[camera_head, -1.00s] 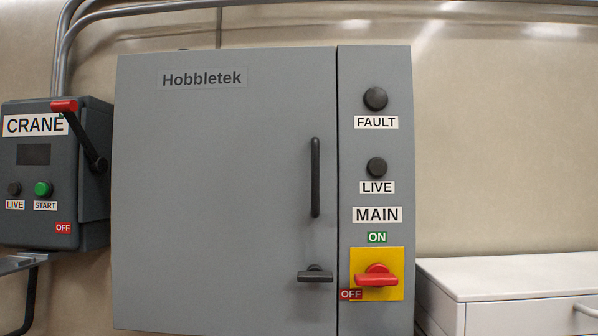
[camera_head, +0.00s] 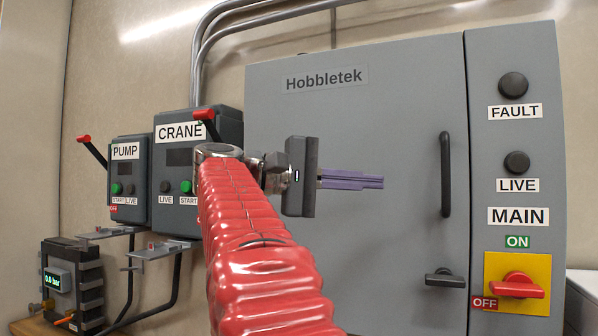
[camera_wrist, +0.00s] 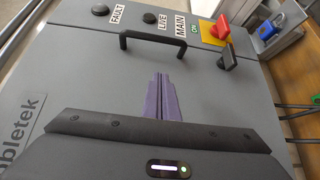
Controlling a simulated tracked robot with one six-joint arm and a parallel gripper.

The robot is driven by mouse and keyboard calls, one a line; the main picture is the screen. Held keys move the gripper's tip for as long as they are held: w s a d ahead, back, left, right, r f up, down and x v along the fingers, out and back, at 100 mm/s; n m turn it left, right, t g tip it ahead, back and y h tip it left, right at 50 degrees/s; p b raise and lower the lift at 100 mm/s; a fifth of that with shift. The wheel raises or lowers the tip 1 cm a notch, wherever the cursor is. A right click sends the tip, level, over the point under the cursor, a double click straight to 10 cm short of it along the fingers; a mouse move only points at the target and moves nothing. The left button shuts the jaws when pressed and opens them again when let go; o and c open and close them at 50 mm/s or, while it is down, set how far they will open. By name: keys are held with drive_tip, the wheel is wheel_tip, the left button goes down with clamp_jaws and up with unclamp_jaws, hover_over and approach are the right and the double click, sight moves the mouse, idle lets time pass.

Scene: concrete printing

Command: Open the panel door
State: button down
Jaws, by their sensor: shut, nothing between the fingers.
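The grey Hobbletek panel door (camera_head: 350,190) is shut in the head view. Its black vertical bar handle (camera_head: 446,175) is near the door's right edge, with a black turn latch (camera_head: 444,279) below, its grip lying horizontal. My gripper (camera_head: 380,181) has purple fingers, closed together and empty, pointing right toward the bar handle with a gap between. In the wrist view the closed fingers (camera_wrist: 160,78) point at the bar handle (camera_wrist: 152,42), apart from it; the latch (camera_wrist: 226,58) is further right. My red arm covers part of the door's left side.
Right of the door are the FAULT (camera_head: 513,86) and LIVE lamps, both dark, and the red MAIN switch (camera_head: 517,286) by OFF. The CRANE box (camera_head: 228,130) and PUMP box (camera_head: 128,180) are at left. A blue padlock (camera_wrist: 268,30) shows in the wrist view.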

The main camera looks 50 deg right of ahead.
sight(424, 167)
drive_tip(key=s+r+g, duration=0.1)
drive_tip(key=s+r+m+g+y, duration=0.1)
drive_tip(key=shift+a+r, duration=0.1)
drive_tip(key=shift+r, duration=0.2)
drive_tip(key=x, duration=0.9)
drive_tip(key=shift+s+d, duration=0.25)
drive_tip(key=shift+d, duration=0.1)
